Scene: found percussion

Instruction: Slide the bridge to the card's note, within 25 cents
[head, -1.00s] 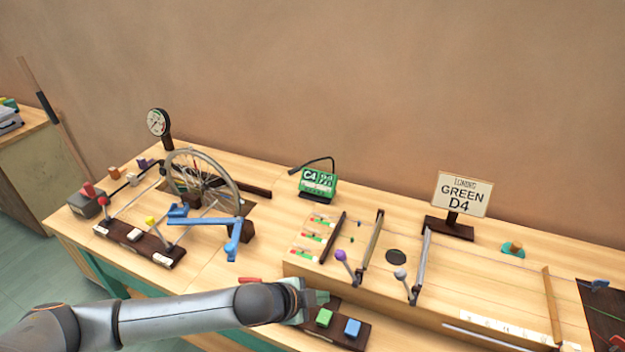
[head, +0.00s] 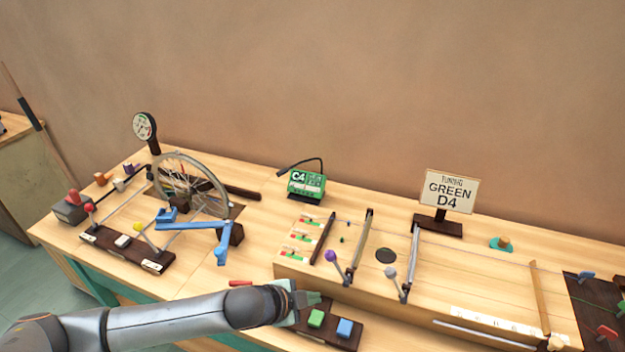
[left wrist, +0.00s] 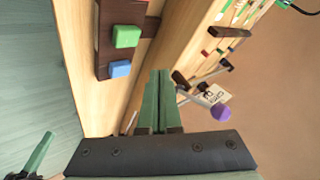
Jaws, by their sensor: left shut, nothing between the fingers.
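The card (head: 449,190) reads GREEN D4 and stands on a dark foot on the long box. The green tuner (head: 306,185) shows C4. A thin upright wooden piece (head: 540,298), which looks like the bridge, crosses the box at the right, near a white marked strip (head: 485,321). My left gripper (head: 308,299) is shut and empty, low in front of the box, beside the green button block. Its closed green fingers show in the left wrist view (left wrist: 158,100). A green finger-like part at that view's lower left may be my right gripper (left wrist: 40,150); its opening is unclear.
A dark base carries a green button (head: 316,318) and a blue button (head: 344,328). Levers with a purple knob (head: 330,256) and a grey knob (head: 390,272) rise from the box. A spoked wheel (head: 190,185) and blue arm (head: 195,225) stand at the left.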

